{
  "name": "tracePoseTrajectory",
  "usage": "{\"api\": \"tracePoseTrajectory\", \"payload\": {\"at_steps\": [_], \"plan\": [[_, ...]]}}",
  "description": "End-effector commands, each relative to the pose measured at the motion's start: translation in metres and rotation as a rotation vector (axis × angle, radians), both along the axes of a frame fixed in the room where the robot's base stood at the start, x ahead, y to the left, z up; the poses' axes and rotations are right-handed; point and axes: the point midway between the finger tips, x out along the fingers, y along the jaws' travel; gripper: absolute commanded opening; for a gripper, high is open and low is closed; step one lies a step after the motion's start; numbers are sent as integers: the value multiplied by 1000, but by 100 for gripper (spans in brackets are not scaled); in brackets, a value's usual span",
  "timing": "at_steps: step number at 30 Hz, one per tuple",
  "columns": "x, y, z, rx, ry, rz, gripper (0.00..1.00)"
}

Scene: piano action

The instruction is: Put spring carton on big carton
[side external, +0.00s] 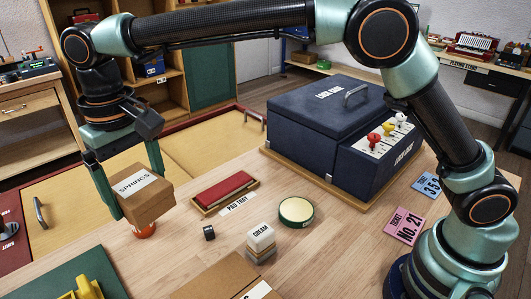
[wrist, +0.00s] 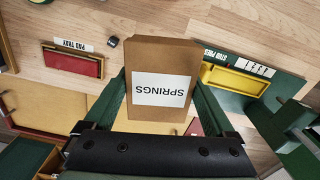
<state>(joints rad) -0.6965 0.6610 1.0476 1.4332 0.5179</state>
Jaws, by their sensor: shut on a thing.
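The spring carton (side external: 148,203) is a small brown box with a white SPRINGS label, held tilted above the table. It also fills the middle of the wrist view (wrist: 160,112). My gripper (side external: 135,192) is shut on it, with a green finger on each side. The big carton (side external: 215,284) appears to be the brown box cut off at the bottom edge of the side view, with part of a white label showing. My gripper is up and to the left of it there. I cannot make out the big carton in the wrist view.
A red-orange round thing (side external: 145,231) is partly hidden below the held carton. The pad tray (side external: 224,192), a black cylinder (side external: 209,233), a cream jar (side external: 261,242) and a round tin (side external: 296,211) stand on the table. A blue lock case (side external: 325,130) stands behind.

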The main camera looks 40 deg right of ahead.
Motion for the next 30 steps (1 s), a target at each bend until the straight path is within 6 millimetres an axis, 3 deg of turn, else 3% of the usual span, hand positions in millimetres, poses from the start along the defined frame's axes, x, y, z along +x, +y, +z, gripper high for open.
{"api": "tracePoseTrajectory", "payload": {"at_steps": [9,16,23,26,30], "plan": [[-93,2,84,6,-5,-87,31],[-150,-14,122,5,-3,-148,31],[-173,-23,132,0,0,-176,31],[-175,-24,122,-2,1,-179,31],[-175,-24,91,-5,2,-179,31]]}}
